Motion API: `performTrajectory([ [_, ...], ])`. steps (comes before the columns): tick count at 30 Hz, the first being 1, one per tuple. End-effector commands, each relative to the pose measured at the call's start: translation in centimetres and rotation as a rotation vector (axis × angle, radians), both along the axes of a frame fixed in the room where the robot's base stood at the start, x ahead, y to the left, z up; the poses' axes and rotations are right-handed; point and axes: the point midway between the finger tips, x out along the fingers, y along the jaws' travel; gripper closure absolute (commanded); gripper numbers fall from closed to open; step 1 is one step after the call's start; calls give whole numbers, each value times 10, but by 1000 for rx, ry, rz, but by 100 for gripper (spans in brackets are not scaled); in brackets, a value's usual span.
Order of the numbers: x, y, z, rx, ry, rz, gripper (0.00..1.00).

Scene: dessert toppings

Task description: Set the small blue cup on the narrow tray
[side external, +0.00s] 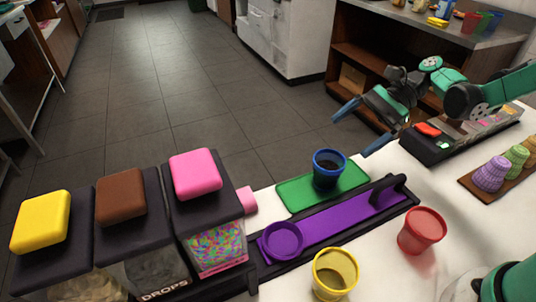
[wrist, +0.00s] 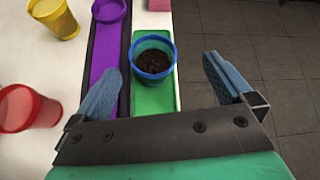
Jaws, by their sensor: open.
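The small blue cup (side external: 328,170) stands upright on a flat green tray (side external: 293,195) and holds dark contents. In the wrist view the cup (wrist: 153,75) is between and beyond the fingers, with the green tray (wrist: 155,99) under it. A long, narrow purple strip (side external: 335,220) in a dark frame lies alongside the green tray, with a dark handle at one end and a round purple piece at the other. My gripper (side external: 349,137) is open and empty, above and to the right of the cup. It also spans the wrist view (wrist: 162,67).
A yellow cup (side external: 335,275) and a red cup (side external: 422,232) stand on the white counter near the purple strip. Topping dispensers (side external: 210,215) stand at the left.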

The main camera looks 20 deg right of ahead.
Motion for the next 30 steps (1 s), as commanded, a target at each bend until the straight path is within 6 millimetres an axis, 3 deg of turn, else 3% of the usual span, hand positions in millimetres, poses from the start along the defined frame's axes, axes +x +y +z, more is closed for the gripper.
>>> performTrajectory([
  [7,-24,14,27,-456,-414,225,0],
  [18,-68,-4,43,-1105,-979,822,0],
  [24,-74,-10,46,-1254,-1097,1000,0],
  [30,-74,-11,46,-1271,-1108,1021,0],
])
